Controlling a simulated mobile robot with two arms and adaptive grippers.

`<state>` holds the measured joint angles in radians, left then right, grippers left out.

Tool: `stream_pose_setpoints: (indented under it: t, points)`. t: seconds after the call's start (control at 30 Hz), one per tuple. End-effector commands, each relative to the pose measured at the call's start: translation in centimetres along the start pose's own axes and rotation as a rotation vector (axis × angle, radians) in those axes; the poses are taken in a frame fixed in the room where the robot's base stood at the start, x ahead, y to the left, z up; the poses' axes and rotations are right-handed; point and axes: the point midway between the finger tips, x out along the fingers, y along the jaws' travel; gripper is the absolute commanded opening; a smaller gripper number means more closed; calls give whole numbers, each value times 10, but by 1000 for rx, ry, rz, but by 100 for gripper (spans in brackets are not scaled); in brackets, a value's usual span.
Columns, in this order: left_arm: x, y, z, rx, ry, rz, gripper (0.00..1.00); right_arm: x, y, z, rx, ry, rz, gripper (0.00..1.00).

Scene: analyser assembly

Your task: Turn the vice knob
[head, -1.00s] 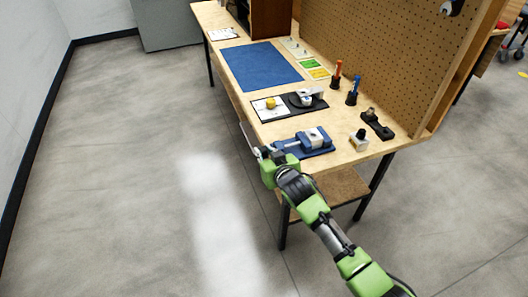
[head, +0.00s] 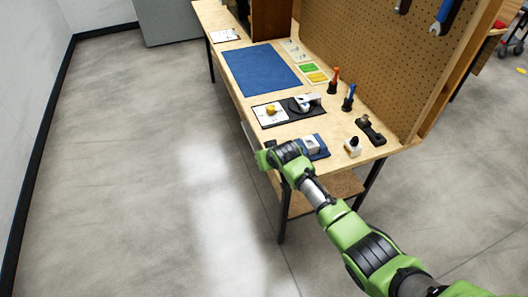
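The vice (head: 320,149) has a blue base and a grey jaw block. It stands near the front edge of the wooden workbench (head: 300,127) in the head view. Its knob is hidden behind my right arm's wrist. My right gripper (head: 267,158) is at the bench's front edge, at the left end of the vice. Its fingers are mostly hidden by the green and black wrist, so I cannot tell whether it is open or touching the knob. My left gripper is out of view.
A small white bottle with a black cap (head: 353,147) and a black holder (head: 370,131) stand right of the vice. A board with a yellow knob (head: 270,110) lies behind it. Orange (head: 333,81) and blue (head: 349,97) tools stand near the pegboard (head: 365,65). The blue mat (head: 260,68) is clear.

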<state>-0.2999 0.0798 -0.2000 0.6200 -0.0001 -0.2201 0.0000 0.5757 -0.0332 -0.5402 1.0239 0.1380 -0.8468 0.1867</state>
Motion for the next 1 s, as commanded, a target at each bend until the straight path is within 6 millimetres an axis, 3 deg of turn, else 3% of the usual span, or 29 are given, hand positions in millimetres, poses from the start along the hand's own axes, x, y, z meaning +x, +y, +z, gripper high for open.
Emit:
stream_pose_setpoints:
  t: [0.33, 0.83, 0.87, 1.0]
  points:
    - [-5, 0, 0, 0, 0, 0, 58, 2, -1, 0, 1, -136, -1, 0]
    - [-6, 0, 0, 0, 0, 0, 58, 2, 0, 1, 1, -153, -1, 0]
    - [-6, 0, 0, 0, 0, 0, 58, 2, 0, 1, 1, -153, 0, 25]
    - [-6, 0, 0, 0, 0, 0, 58, 2, 0, 0, 1, -152, 0, 25]
